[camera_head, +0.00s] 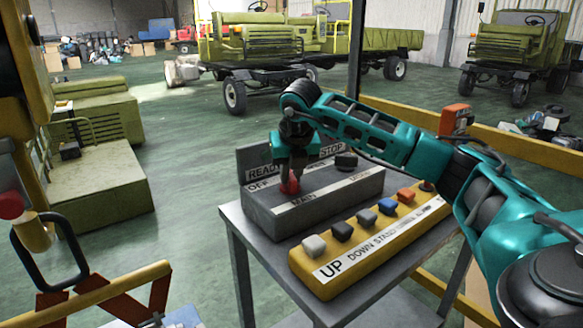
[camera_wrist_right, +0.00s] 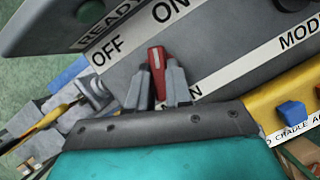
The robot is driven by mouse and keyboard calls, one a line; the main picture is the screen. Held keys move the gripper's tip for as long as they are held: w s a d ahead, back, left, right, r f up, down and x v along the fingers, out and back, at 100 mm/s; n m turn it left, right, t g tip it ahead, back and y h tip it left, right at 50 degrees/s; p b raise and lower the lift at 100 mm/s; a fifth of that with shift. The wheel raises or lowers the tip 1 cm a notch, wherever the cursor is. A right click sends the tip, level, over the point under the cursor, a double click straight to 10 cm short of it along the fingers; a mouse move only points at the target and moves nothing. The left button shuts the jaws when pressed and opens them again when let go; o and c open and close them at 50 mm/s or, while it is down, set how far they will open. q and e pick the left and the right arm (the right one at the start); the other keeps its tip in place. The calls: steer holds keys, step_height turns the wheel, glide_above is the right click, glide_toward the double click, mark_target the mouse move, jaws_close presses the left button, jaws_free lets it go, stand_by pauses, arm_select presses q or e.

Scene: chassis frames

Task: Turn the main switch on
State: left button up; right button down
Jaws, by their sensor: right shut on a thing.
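The main switch (camera_head: 290,184) is a red knob on the left part of the grey control box (camera_head: 340,203), above the MAIN label. My right gripper (camera_head: 290,178) reaches down over it, its fingers closed on the knob's sides. In the right wrist view the red switch (camera_wrist_right: 157,66) stands between the two grey fingertips of my right gripper (camera_wrist_right: 158,85). Its white-marked end points up the picture, between the OFF label at left and the ON label at upper right. My left gripper is not in view.
A black knob (camera_head: 346,161) sits farther right on the grey box. A yellow button panel (camera_head: 330,284) with several coloured buttons lies in front on the grey table (camera_head: 262,277). A raised READY/STOP panel stands behind. My right arm crosses above the table's right side.

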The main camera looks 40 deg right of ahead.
steer(key=m, duration=0.2)
steer(key=m+h, duration=0.1)
steer(key=shift+a+f+g+p, duration=0.2)
steer(key=shift+f+g+p, duration=0.05)
steer(key=shift+g+p, duration=0.15)
steer(key=shift+m, duration=0.7)
steer(key=shift+s+f+g, duration=0.1)
steer(key=shift+g, duration=0.2)
steer(key=c, duration=1)
jaws_free()
steer(key=shift+c, duration=0.2)
steer(key=shift+r, duration=0.6)
steer(key=p+v, duration=0.2)
steer(key=v, duration=1)
steer(key=shift+a, duration=0.25)
